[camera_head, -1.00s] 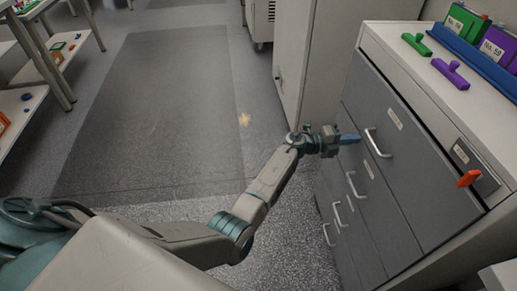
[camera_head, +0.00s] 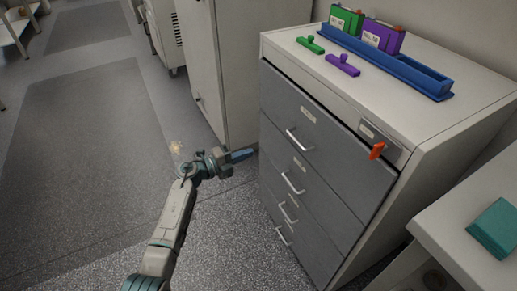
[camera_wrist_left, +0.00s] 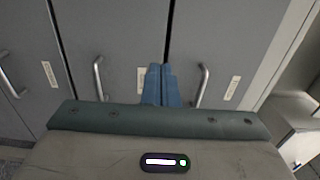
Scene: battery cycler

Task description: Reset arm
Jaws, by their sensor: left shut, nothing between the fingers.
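My left gripper (camera_head: 243,155) shows in the head view in front of the left part of the grey drawer cabinet (camera_head: 440,118). Its blue fingers are together and empty. In the left wrist view the closed fingertips (camera_wrist_left: 161,84) point at the drawer fronts, between two silver handles. I cannot tell how far they are from the drawers. My right gripper is not in view.
On the cabinet top are a blue tray (camera_head: 432,84), a green block (camera_head: 346,20), a purple block (camera_head: 384,36) and green (camera_head: 310,45) and purple (camera_head: 343,65) handled pieces. An orange lever (camera_head: 377,150) sticks out at the front. A teal box (camera_head: 495,228) lies at right.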

